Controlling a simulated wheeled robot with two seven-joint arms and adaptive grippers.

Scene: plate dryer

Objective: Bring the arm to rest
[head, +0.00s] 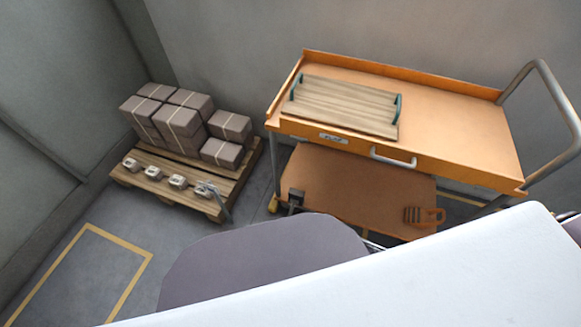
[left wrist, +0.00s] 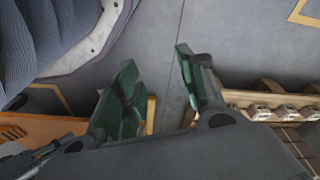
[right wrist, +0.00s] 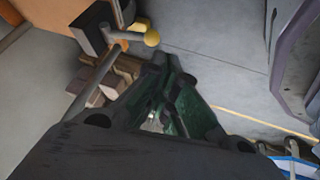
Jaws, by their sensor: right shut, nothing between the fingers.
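My left gripper (left wrist: 152,78) shows in the left wrist view, its green-padded fingers spread apart with bare floor between the tips. My right gripper (right wrist: 165,65) shows in the right wrist view, its fingertips together and nothing held. It is over the floor, with the cart's leg and yellow-tipped caster (right wrist: 151,38) beyond it in the picture. Neither gripper shows in the head view. A slatted wooden tray with green handles (head: 345,104) lies on top of the orange cart (head: 455,135), away from both grippers.
A wooden pallet (head: 235,183) with stacked brown boxes (head: 175,115) stands left of the cart. Several small pale blocks (head: 178,181) line its front edge. Yellow-marked floor (head: 85,275) at the left is clear.

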